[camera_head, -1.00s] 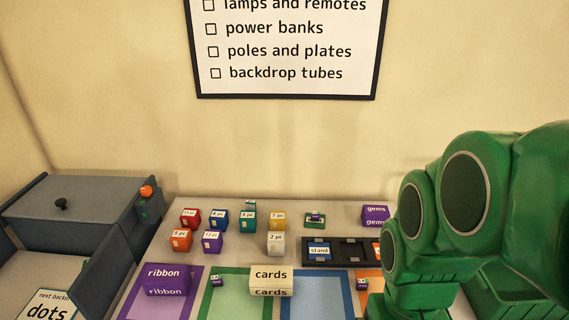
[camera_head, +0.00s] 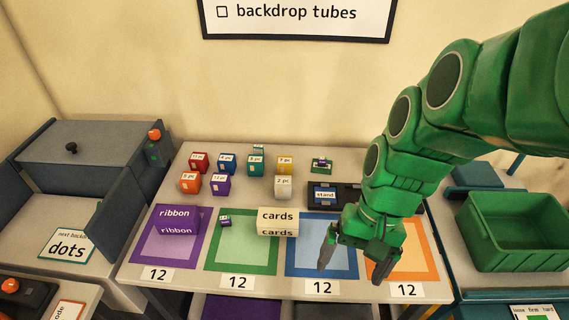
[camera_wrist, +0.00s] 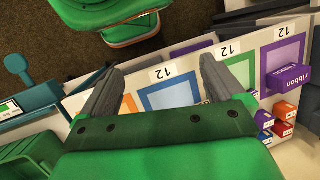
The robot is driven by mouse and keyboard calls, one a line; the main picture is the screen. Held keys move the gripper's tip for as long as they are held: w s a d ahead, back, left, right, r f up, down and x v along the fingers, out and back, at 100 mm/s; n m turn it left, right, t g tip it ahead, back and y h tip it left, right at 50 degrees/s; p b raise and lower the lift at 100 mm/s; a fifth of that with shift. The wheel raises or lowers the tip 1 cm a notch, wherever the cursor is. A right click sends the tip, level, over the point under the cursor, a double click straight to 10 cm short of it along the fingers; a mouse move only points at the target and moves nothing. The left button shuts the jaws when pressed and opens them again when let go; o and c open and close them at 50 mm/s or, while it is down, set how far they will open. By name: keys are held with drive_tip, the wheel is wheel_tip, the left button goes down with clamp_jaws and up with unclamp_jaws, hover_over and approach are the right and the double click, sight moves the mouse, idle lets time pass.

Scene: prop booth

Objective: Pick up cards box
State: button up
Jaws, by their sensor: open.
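The cards box (camera_head: 278,222) is cream-white with "cards" on its top and front. In the head view it sits on the table at the back corners of the green mat (camera_head: 212,262) and blue mat (camera_head: 322,273). My gripper (camera_head: 354,268) is open and empty, fingers pointing down, over the blue and orange mats, right of and nearer than the cards box. The wrist view shows both gripper fingers (camera_wrist: 160,72) spread apart with nothing between them. I cannot make out the cards box in that view.
The purple ribbon box (camera_head: 173,222) stands left of the cards box, with a tiny box (camera_head: 225,221) between them. Several small coloured boxes and a black tray (camera_head: 322,206) stand behind. A green crate (camera_head: 520,232) is at right. The front of the green mat is clear.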

drive_tip(key=w+a+f+m+g+y, duration=0.1)
drive_tip(key=w+a+f+m+y, duration=0.25)
drive_tip(key=w+a, duration=0.35)
drive_tip(key=m+t+y, duration=0.3)
drive_tip(key=m+y, duration=0.5)
drive_tip(key=m, duration=0.4)
approach(284, 222)
drive_tip(key=a+f, duration=0.1)
drive_tip(key=w+a+f, duration=0.1)
drive_tip(key=shift+w+a+f+h, duration=0.15)
drive_tip(key=shift+w+a+h, duration=0.1)
drive_tip(key=shift+a, duration=0.1)
drive_tip(key=shift+w+d+f+m+t, duration=0.3)
drive_tip(key=shift+w+f+m+t, duration=0.1)
drive_tip(key=shift+f+m, duration=0.25)
drive_tip(key=shift+x, duration=1.3)
drive_tip(key=shift+s+x, duration=0.2)
drive_tip(key=shift+x, duration=0.75)
drive_tip(key=shift+s+x, duration=0.25)
drive_tip(key=shift+x, duration=0.7)
drive_tip(key=shift+a+f, duration=0.2)
drive_tip(key=shift+a, duration=0.5)
